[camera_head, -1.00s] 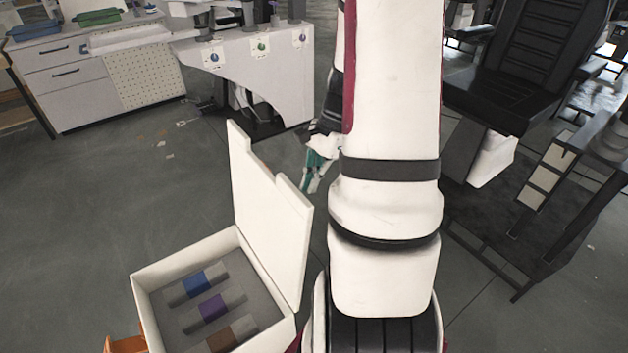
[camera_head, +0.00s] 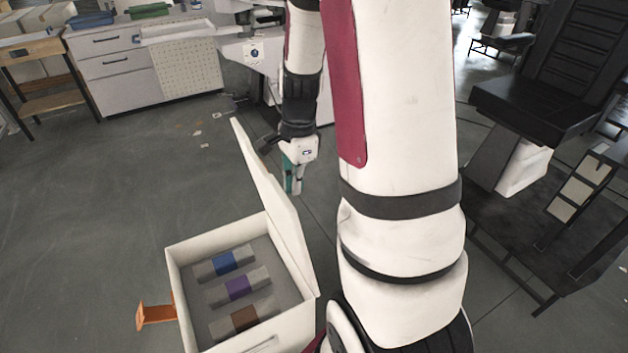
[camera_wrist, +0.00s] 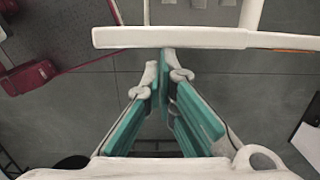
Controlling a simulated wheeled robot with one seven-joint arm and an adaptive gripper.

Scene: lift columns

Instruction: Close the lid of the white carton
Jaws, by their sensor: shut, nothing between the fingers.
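The white carton (camera_head: 180,290) stands at the lower left of the head view, its grey inside showing several rolls with blue, purple and brown bands. Its lid (camera_head: 272,195) is up, hinged on the carton's right side and tilted somewhat. My gripper (camera_head: 293,188) is just right of the lid's far end, on the lid's outer side, pointing down. A gap shows between them. In the wrist view my gripper (camera_wrist: 164,60) is shut and empty, its teal fingertips together. A white edge (camera_wrist: 175,38), probably the lid's, lies just beyond the tips; contact cannot be told.
An orange bracket (camera_head: 155,313) sticks out left of the carton. A white cabinet (camera_head: 130,75) and a wooden table (camera_head: 45,85) stand at the back left. A black chair (camera_head: 535,110) is at right.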

